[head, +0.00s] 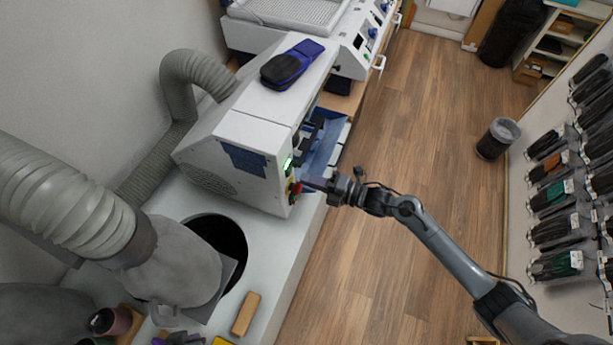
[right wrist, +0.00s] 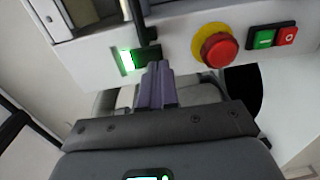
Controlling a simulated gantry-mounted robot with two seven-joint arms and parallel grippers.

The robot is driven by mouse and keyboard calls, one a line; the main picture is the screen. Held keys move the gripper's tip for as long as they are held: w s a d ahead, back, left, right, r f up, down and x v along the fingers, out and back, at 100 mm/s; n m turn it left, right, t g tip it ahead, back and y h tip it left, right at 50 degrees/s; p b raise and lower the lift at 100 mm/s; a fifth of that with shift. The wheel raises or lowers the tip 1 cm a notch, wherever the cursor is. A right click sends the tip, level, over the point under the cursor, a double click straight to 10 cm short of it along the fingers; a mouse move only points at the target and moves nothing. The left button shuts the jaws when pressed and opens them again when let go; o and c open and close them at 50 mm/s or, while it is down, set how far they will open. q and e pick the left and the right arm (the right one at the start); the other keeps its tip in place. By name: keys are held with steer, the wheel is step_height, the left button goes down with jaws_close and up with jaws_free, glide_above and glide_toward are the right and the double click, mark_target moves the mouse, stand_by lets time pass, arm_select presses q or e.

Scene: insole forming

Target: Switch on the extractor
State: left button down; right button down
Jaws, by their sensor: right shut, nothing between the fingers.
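The extractor is probably the white machine (head: 250,140) on the left bench, with a grille in its side. A green lit switch (head: 288,163) glows on its front edge, and it shows close up in the right wrist view (right wrist: 127,60). A red mushroom button (right wrist: 215,48) on a yellow ring sits right of it, then a green and red button pair (right wrist: 272,38). My right gripper (head: 308,182) is at this panel; its purple fingers (right wrist: 156,82) are shut and empty, just below and right of the lit switch. I cannot tell whether they touch the panel. My left gripper is not in view.
A dark blue and black insole or shoe-like item (head: 288,66) lies on top of the machine. Grey ducts (head: 70,200) and a round bench opening (head: 232,240) are at the left. A tan block (head: 246,313) lies on the bench. The wooden floor (head: 430,130) is mostly clear.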

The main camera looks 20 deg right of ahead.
steer(key=f+b+v, duration=0.2)
steer(key=v, duration=0.9)
steer(key=shift+b, duration=0.3)
